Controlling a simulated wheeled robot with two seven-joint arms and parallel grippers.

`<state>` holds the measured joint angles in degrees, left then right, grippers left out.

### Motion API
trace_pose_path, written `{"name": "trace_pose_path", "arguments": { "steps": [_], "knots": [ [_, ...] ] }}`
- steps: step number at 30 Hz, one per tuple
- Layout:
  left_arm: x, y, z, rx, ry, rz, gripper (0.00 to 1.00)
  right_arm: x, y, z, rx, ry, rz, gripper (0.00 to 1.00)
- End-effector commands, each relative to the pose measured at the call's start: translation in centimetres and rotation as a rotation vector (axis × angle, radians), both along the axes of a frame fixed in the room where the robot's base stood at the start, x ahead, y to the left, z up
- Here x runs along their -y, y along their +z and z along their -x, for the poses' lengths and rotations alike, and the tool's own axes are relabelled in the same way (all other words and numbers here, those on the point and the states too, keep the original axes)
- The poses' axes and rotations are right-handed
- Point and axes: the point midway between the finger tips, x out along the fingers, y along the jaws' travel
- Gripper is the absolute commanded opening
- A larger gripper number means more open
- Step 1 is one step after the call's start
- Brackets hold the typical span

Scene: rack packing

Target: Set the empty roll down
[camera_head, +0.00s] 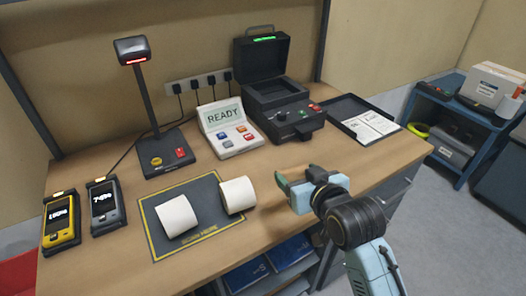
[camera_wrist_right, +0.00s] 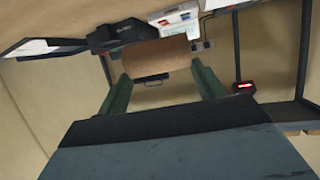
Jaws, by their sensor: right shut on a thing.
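My right gripper (camera_head: 284,186) is above the table to the right of the scan mat, and its green fingers also show in the right wrist view (camera_wrist_right: 160,88). It is shut on the empty roll (camera_wrist_right: 155,57), a plain brown cylinder between the fingertips. In the head view I cannot make the roll out against the brown tabletop. Two white rolls lie at the dark, yellow-edged mat (camera_head: 208,225): one roll (camera_head: 176,216) on its middle, the other roll (camera_head: 238,195) at its right side. My left gripper is not in view.
Behind stand a scanner on a post (camera_head: 149,105), a display reading READY (camera_head: 226,128), an open black case machine (camera_head: 285,115) and a black tray with papers (camera_head: 350,108). Two handheld devices (camera_head: 62,219) (camera_head: 106,205) stand at left. Bare tabletop lies right of the mat.

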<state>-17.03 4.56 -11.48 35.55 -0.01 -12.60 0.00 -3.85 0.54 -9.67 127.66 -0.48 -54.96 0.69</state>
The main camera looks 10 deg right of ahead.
Motion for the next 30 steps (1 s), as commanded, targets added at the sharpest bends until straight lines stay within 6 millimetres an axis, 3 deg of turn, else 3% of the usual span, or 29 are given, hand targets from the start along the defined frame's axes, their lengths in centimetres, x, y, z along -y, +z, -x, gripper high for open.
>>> {"name": "trace_pose_path", "arguments": {
  "steps": [4, 9, 18, 25, 30],
  "knots": [
    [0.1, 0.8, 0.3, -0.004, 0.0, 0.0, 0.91, -2.1, -0.5, -3.4, 0.0, 0.124, 0.013, 0.47],
    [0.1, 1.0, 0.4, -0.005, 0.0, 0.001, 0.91, -2.6, -1.8, -5.2, -0.019, 0.18, 0.015, 0.47],
    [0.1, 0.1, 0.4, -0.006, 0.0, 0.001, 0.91, -2.7, -7.1, -5.4, -0.023, 0.189, 0.011, 0.47],
    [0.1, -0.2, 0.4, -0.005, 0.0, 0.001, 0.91, -2.7, -8.9, -5.4, -0.023, 0.189, 0.011, 0.47],
    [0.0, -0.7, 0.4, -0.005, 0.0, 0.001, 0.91, -2.7, -11.4, -5.4, -0.023, 0.188, 0.013, 0.47]
  ]
}}
